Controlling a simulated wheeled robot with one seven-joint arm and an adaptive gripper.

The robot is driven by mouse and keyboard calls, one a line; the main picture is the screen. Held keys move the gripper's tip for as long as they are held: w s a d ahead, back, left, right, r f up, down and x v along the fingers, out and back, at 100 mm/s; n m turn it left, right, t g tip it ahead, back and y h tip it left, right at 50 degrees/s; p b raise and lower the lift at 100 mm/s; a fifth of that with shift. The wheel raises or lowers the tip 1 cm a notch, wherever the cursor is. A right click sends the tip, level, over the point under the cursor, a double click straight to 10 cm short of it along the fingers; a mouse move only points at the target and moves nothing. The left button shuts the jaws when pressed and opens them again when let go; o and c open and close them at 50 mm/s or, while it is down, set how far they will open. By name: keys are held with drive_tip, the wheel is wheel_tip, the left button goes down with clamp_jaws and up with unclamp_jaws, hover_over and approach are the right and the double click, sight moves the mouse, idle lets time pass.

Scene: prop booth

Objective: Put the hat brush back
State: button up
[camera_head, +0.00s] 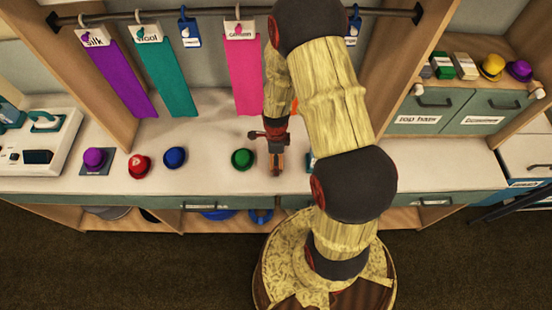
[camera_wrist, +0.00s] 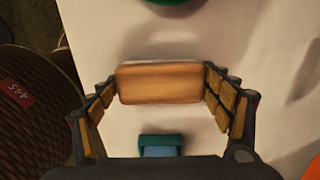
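The hat brush, a plain wooden block (camera_wrist: 160,84), lies crosswise between the fingertips of my gripper (camera_wrist: 160,80) in the wrist view. A finger meets it at each end, and a soft shadow shows on the white counter beside it. Its underside is hidden. In the head view, my gripper (camera_head: 276,160) points down over the counter, just right of the green hat (camera_head: 243,159). A small teal piece with a blue face (camera_wrist: 160,146) lies near the palm in the wrist view. In the head view my arm mostly hides that spot.
A red hat (camera_head: 139,166), a blue hat (camera_head: 175,158) and a purple hat (camera_head: 94,159) stand left on the counter (camera_head: 210,180). Cloth strips (camera_head: 243,75) hang from a rail behind. Drawers (camera_head: 425,110) with small hats and blocks on top stand right. A woven item (camera_wrist: 35,90) shows below the counter edge.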

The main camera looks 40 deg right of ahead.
drive_tip(key=o, duration=0.4)
drive_tip(key=shift+r, duration=0.1)
drive_tip(key=w+a+r+n+t+p, duration=0.1)
drive_tip(key=a+r+n, duration=0.15)
drive_tip(key=r, duration=0.95)
drive_tip(key=a+r+n+t+p, duration=0.1)
drive_tip(key=r+n, duration=0.3)
drive_tip(key=r, duration=0.8)
drive_tip(key=s+a+r+n+t, duration=0.1)
drive_tip(key=s+a+r+n, duration=0.1)
drive_tip(key=s+r+n, duration=0.2)
drive_tip(key=s+a+r+n+t, duration=0.1)
drive_tip(key=s+a+r+n, duration=0.2)
drive_tip(key=s+r+n, duration=0.2)
drive_tip(key=s+a+r+n+t, duration=0.1)
drive_tip(key=s+a+r+n, duration=0.2)
drive_tip(key=r+n, duration=0.6)
wheel_tip(320, 180, up, 2)
drive_tip(key=shift+s+a+r+t, duration=0.1)
drive_tip(key=shift+s+a+t, duration=0.25)
drive_tip(key=shift+s, duration=0.3)
